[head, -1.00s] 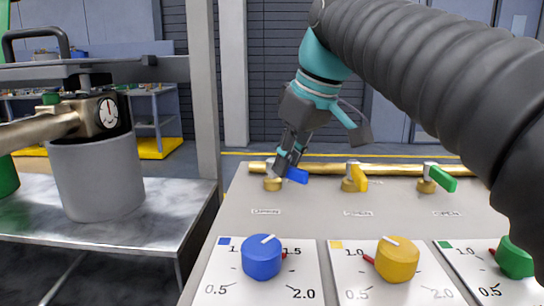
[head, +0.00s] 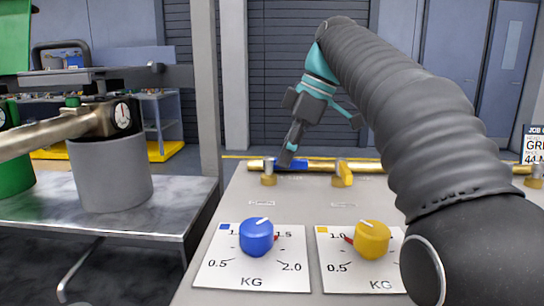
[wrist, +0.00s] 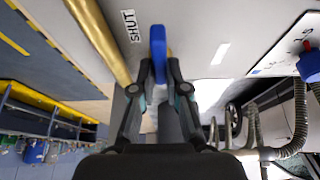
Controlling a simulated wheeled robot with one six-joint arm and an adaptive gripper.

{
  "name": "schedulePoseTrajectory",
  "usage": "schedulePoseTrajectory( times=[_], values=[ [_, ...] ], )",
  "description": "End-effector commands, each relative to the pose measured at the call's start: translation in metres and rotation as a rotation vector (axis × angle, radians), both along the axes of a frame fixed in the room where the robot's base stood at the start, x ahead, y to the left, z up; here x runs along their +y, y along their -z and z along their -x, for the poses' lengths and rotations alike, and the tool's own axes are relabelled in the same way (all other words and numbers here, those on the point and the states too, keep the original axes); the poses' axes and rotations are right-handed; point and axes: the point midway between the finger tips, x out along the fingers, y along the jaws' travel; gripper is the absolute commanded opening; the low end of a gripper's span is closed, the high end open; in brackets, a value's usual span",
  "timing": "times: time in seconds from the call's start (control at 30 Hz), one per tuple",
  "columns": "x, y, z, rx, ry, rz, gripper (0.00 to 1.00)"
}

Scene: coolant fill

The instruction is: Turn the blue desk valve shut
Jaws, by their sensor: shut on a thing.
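The blue desk valve's handle (head: 299,164) is on the far left of the grey desk, beside a brass pipe (head: 325,166). It points right from its brass valve body (head: 268,179), roughly along the pipe. My gripper (head: 287,158) reaches down to it from above. In the wrist view the blue handle (wrist: 158,45) stands between the two fingertips (wrist: 160,72), which are closed on its sides. The handle and the pipe (wrist: 98,38) are at a small angle to each other there. A label reading SHUT (wrist: 132,25) lies between them.
A yellow valve handle (head: 344,174) stands to the right on the same pipe. Blue (head: 256,238) and yellow (head: 371,239) dials sit on white plates at the desk's front. A metal bench (head: 150,208) with a grey pot (head: 110,175) is on the left.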

Motion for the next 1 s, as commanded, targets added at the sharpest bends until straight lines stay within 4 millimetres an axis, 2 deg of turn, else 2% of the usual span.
schedulePoseTrajectory(
  times=[0.57, 0.6, 0.67, 1.0],
  values=[
    [-0.0009, 0.0, -0.0042, -0.003, -0.028, 0.004, 0.0],
    [-0.0008, 0.0, -0.0042, -0.003, -0.028, 0.004, 0.23],
    [-0.0008, 0.0, -0.0041, -0.003, -0.028, 0.004, 0.38],
    [-0.0021, -0.0039, -0.0024, -0.007, -0.023, 0.0, 0.39]
  ],
)
